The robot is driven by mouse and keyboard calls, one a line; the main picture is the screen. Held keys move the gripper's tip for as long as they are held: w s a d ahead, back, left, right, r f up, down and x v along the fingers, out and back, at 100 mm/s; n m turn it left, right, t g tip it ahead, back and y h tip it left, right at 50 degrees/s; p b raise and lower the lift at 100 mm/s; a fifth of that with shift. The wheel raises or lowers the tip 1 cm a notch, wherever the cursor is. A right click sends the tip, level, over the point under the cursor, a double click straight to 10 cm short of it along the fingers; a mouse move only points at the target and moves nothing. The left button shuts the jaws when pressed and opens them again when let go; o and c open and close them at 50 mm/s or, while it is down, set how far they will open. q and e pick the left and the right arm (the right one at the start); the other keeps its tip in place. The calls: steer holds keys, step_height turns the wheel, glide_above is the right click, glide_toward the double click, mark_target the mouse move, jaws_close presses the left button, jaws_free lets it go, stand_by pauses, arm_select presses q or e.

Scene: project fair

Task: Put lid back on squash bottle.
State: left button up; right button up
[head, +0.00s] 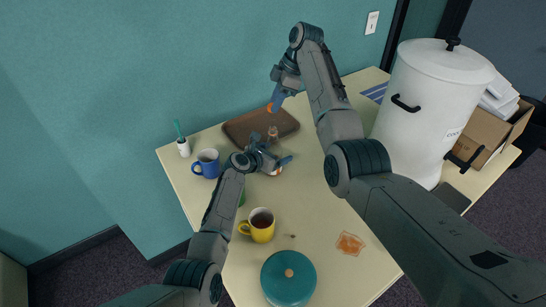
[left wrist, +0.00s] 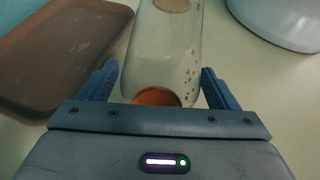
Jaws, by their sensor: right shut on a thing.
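The clear squash bottle (head: 273,132) stands on the table in front of the brown tray, partly hidden by my left gripper. It also shows in the left wrist view (left wrist: 165,50), with an orange patch low in that picture. My left gripper (head: 270,160) is open, with one finger on each side of the bottle; it is also in the left wrist view (left wrist: 160,85). I cannot tell if either finger touches the glass. My right gripper (head: 273,102) is shut on the small orange lid (head: 270,107), above the tray and up from the bottle.
The brown tray (head: 240,131) lies behind the bottle. A blue mug (head: 207,164) and a yellow mug (head: 260,227) stand near my left arm. A teal round container (head: 288,280) and an orange packet (head: 350,243) are at the front. A white urn (head: 425,100) stands right.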

arm_select(q)
steer(key=shift+f, duration=0.1)
steer(key=c, duration=0.7)
arm_select(e)
steer(key=shift+w, duration=0.1)
arm_select(q)
steer(key=c, duration=0.7)
arm_select(e)
glide_above(270, 133)
steer(key=d, duration=0.2)
steer(key=shift+w+f, duration=0.25)
steer(key=shift+f, duration=1)
steer(key=shift+w+f, duration=0.2)
steer(key=shift+f, duration=1.05)
steer(key=shift+f, duration=0.85)
steer(key=shift+f, duration=0.55)
